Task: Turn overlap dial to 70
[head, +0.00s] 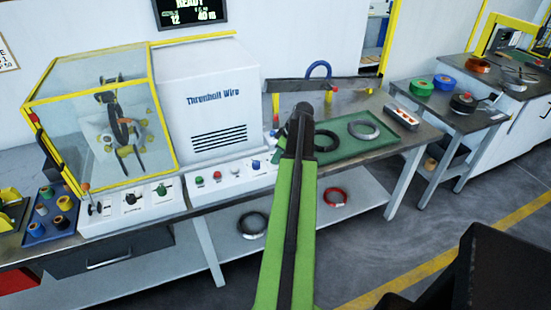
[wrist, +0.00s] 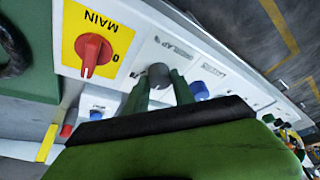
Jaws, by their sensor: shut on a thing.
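A dark grey dial (wrist: 158,73) stands on the white control panel (wrist: 125,70) in the wrist view, beside a blurred upside-down label that seems to read overlap. My gripper (wrist: 161,84) has its two green fingers on either side of this dial, shut on it. The dial's pointer and scale figures cannot be read. In the head view my green arm covers the gripper and the dial; the panel's left part (head: 228,181) shows.
A red main switch (wrist: 93,50) on a yellow plate sits close to the left of the dial. A blue knob (wrist: 199,90) is close to its right. In the head view, a green mat (head: 365,146) with wire coils lies right of my arm.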

